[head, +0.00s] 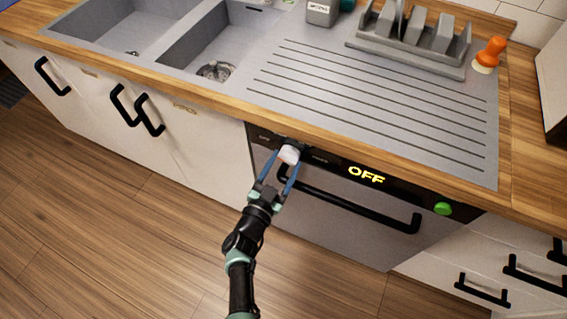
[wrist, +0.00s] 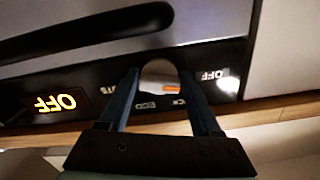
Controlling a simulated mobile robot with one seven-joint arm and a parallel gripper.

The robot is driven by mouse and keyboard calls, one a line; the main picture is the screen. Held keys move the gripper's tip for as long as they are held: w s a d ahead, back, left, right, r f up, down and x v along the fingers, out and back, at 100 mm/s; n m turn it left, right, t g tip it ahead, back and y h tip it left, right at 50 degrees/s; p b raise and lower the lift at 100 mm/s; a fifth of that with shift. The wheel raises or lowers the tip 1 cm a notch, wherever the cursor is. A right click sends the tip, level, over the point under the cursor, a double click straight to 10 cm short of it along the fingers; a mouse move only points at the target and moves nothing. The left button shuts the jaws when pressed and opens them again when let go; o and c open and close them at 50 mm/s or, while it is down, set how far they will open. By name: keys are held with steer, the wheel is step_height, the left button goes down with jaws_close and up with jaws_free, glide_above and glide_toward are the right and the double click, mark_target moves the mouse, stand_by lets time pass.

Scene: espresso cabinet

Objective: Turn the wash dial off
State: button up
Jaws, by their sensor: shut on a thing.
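The wash dial (head: 289,154) is a pale round knob on the dark control strip at the left of the dishwasher front (head: 340,215). My gripper (head: 281,168) is at the dial, with its two blue fingers on either side, shut on it. In the wrist view, the dial (wrist: 159,75) sits between the fingers and shows a small orange mark. Printed labels, one of them "OFF", sit around it. The lit display (head: 366,175) reads "OFF" in yellow, and it also shows in the wrist view (wrist: 55,103).
A black bar handle (head: 345,203) runs across the dishwasher door below the strip. A green button (head: 443,209) is at the right end. The wooden counter edge (head: 225,110) overhangs just above. The floor in front is clear.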

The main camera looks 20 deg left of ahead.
stand_by(0.3)
steer(key=o, duration=1.4)
steer(key=s, duration=0.4)
steer(key=s+p, duration=0.1)
steer(key=s, duration=0.3)
steer(key=s+p, duration=0.1)
steer(key=s, duration=0.4)
steer(key=shift+a, duration=0.25)
